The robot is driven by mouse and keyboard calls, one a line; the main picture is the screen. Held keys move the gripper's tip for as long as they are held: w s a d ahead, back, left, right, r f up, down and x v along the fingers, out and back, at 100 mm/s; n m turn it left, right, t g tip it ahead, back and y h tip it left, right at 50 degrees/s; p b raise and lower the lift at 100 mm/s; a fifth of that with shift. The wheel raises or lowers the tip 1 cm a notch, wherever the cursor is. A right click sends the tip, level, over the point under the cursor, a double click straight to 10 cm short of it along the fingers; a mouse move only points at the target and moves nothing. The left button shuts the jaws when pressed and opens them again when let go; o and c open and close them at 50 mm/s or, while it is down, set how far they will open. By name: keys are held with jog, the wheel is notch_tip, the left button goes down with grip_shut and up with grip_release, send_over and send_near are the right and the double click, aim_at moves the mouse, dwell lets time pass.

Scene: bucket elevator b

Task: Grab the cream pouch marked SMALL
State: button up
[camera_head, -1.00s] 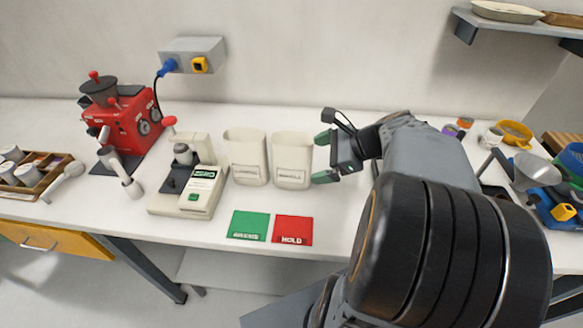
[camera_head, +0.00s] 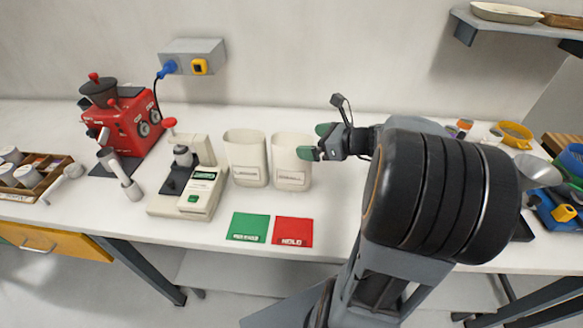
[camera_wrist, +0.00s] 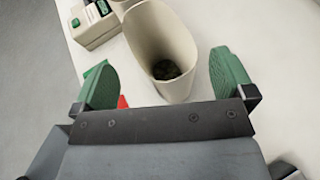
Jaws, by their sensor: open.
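The cream pouch marked SMALL (camera_head: 289,172) stands upright and open-topped on the white bench, right of a similar cream pouch (camera_head: 246,160). Its front label is small and hard to read. My gripper (camera_head: 314,141) is at its right side near the rim, with one green fingertip overlapping its right edge in the head view. In the wrist view my gripper (camera_wrist: 163,80) is open, and the SMALL pouch (camera_wrist: 160,30) stands ahead, in line with the gap between the green pads. Dark contents lie at its bottom. I cannot tell whether a pad touches it.
Green (camera_head: 248,227) and red (camera_head: 293,231) cards lie in front of the pouches. A cream scale-like device (camera_head: 190,185) stands to the left, with a red machine (camera_head: 122,122) beyond. Blue-based equipment (camera_head: 560,208) is at the far right. The bench behind the pouches is clear.

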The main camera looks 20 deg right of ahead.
aim_at(298, 140)
jog(key=shift+x, duration=2.65)
jog(key=shift+r, duration=0.1)
jog(key=shift+c, duration=0.2)
jog(key=c, duration=1.1)
jog(key=shift+c, duration=0.2)
